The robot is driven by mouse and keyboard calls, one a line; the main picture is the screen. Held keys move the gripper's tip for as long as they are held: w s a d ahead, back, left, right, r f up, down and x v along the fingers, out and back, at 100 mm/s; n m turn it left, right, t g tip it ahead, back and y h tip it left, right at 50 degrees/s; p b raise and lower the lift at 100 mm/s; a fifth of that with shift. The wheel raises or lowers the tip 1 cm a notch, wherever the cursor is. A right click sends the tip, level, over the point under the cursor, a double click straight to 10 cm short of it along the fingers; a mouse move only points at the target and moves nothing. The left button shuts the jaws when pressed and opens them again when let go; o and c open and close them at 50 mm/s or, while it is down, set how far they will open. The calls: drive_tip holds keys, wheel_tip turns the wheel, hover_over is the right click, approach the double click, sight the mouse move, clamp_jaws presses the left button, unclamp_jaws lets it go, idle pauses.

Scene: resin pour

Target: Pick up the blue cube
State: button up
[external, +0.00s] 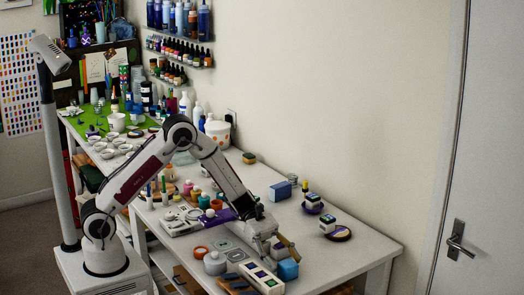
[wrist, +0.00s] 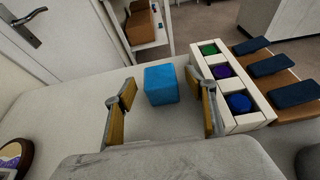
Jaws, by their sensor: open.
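The blue cube (wrist: 161,85) stands on the white table between and a little beyond my gripper's fingertips in the wrist view. In the external view the cube (external: 288,270) is near the table's front edge, just right of the white box. My gripper (wrist: 163,103) is open and empty, with one tan-padded finger on each side of the cube's line. In the external view my gripper (external: 275,245) is low over the table, close behind the cube. I cannot tell whether a finger touches it.
A white box with coloured round inserts (wrist: 231,90) lies close to the right finger. Dark blue-topped blocks (wrist: 272,66) are beyond it. A round dark coaster (wrist: 14,158) is at lower left. A blue box (external: 280,191) stands farther back. Table left of the cube is clear.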

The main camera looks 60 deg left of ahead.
drive_tip(key=shift+c, duration=0.5)
drive_tip(key=c, duration=1.2)
drive_tip(key=shift+r, duration=0.15)
drive_tip(key=shift+r, duration=0.7)
wheel_tip(320, 180, up, 6)
drive_tip(key=f, duration=0.1)
drive_tip(key=a, duration=1.8)
drive_tip(key=shift+w+r, duration=0.1)
drive_tip(key=shift+r, duration=0.1)
